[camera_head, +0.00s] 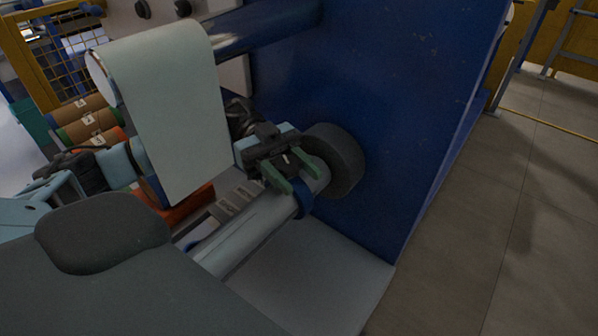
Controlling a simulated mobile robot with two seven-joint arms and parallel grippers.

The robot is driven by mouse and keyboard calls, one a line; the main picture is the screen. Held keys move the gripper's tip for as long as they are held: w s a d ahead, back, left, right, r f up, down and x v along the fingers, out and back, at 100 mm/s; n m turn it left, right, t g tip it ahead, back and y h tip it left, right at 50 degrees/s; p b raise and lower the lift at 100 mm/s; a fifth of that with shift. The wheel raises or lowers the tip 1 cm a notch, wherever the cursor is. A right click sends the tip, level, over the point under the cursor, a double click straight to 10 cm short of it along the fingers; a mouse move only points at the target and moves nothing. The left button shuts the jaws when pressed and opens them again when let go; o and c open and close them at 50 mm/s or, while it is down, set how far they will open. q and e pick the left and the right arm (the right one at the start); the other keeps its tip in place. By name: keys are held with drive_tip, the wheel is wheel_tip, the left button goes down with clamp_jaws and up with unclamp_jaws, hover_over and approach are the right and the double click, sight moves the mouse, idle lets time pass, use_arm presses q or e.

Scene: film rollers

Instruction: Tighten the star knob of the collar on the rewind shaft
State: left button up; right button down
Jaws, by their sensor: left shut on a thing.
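My left gripper (292,181) reaches in from the left, with a black body and two green fingers. It is over the blue collar (304,203) on the pale rewind shaft (245,236), close to the shaft's far end. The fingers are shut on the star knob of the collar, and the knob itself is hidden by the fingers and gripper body. The shaft runs from the lower left up to a black round hub (345,155) on the blue machine wall. My right gripper is not in view.
A pale film sheet (180,110) hangs from a roller left of the gripper. The tall blue wall (400,100) stands close on the right. Several brown rolls (85,108) lie at the left. Open grey floor (500,220) lies beyond the wall.

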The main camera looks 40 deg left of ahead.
use_arm(q)
drive_tip(key=shift+m+g+y, duration=0.3)
drive_tip(key=shift+m+g, duration=0.3)
drive_tip(key=shift+g, duration=0.3)
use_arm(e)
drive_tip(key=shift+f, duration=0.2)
use_arm(q)
drive_tip(key=shift+s, duration=0.1)
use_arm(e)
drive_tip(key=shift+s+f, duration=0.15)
use_arm(q)
drive_tip(key=o, duration=1)
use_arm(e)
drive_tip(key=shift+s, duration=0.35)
use_arm(q)
drive_tip(key=shift+a, duration=0.1)
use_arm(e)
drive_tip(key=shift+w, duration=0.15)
